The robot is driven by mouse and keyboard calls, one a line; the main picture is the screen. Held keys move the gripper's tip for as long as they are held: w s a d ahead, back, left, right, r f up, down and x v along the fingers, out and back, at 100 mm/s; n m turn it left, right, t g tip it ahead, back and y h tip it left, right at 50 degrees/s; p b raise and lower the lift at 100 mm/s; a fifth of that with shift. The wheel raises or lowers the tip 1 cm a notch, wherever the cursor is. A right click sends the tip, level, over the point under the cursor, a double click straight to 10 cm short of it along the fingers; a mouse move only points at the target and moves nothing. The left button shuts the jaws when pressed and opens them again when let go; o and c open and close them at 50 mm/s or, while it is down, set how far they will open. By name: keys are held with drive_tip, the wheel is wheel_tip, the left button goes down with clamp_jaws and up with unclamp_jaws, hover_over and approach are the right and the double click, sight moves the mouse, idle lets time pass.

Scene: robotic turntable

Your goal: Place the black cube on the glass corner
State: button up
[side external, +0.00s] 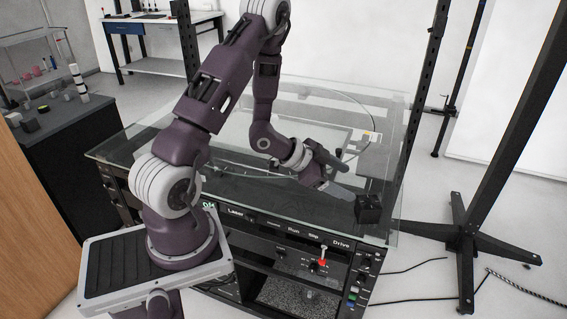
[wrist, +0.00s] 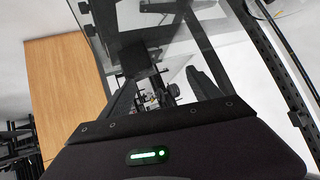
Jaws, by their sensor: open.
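The black cube (side external: 368,209) sits on the glass top (side external: 235,185) near its front right corner in the side external view. My gripper (side external: 342,183) is low over the glass, just to the left of the cube and apart from it. In the wrist view my gripper (wrist: 160,78) has its two dark fingers spread, with nothing held between them.
Under the glass is a rack with a control panel (side external: 300,232) and a red-tipped lever (side external: 323,256). A black post (side external: 424,95) rises at the glass's right side. A black stand (side external: 462,232) is farther right. A dark cabinet (side external: 65,125) is at the left.

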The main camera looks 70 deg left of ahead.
drive_tip(key=s+r+n+g+y, duration=0.25)
drive_tip(key=r+y, duration=0.25)
drive_tip(key=r, duration=1)
drive_tip(key=s+d+r+n, duration=0.1)
drive_tip(key=s+d+r, duration=0.1)
drive_tip(key=s+d, duration=0.2)
drive_tip(key=s+d+r+n+g+h, duration=0.1)
drive_tip(key=s+d, duration=0.3)
drive_tip(key=s, duration=0.6)
drive_tip(key=s+d+r+n+g+h, duration=0.1)
drive_tip(key=s+d+r, duration=0.2)
drive_tip(key=s, duration=0.4)
drive_tip(key=shift+s+d, duration=0.3)
drive_tip(key=shift+d, duration=0.25)
